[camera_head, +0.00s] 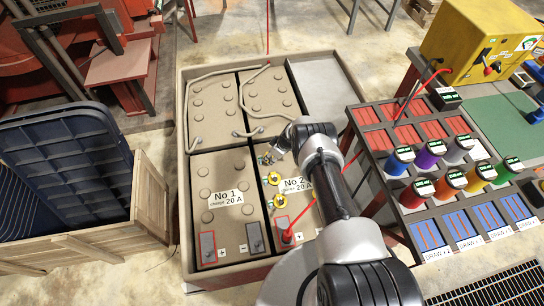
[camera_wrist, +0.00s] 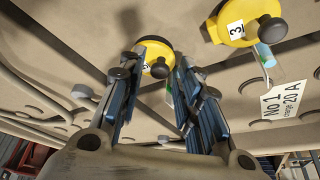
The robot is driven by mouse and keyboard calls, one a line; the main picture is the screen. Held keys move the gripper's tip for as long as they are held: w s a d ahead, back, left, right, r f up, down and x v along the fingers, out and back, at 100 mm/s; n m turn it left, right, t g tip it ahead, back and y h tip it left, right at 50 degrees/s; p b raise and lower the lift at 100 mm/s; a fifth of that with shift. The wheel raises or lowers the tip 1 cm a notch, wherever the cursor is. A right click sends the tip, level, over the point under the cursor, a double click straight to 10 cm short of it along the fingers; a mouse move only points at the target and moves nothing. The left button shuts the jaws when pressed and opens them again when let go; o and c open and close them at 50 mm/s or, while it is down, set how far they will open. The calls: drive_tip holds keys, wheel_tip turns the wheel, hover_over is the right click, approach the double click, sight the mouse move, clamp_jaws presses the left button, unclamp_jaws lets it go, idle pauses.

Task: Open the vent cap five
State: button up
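Yellow vent caps with dark knobs sit on the battery marked No 2. In the head view, two show clearly, an upper cap (camera_head: 274,178) and a lower cap (camera_head: 280,201). My gripper (camera_head: 268,158) is just above them in the picture, over the battery top. In the wrist view, a yellow cap (camera_wrist: 160,50) lies between and beyond my fingertips (camera_wrist: 164,62); its number is partly hidden and hard to read. A second cap marked 3 (camera_wrist: 235,28) is to the right. My fingers are apart; I cannot tell whether they touch the cap's knob.
The batteries stand in a beige tray (camera_head: 181,120). Hoses (camera_head: 247,105) run across the left and upper batteries. A rack of coloured canisters (camera_head: 426,147) stands right, a wooden crate (camera_head: 148,195) left.

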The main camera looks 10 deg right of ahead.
clamp_jaws()
drive_tip(key=shift+w+a+r+b, duration=0.15)
drive_tip(key=shift+w+a+b, duration=0.05)
drive_tip(key=shift+w+b, duration=0.15)
drive_tip(key=shift+w+r+g, duration=0.1)
drive_tip(key=shift+r+g, duration=0.15)
drive_tip(key=shift+g, duration=0.55)
unclamp_jaws()
drive_tip(key=shift+o, duration=1.2)
drive_tip(key=shift+d, duration=0.15)
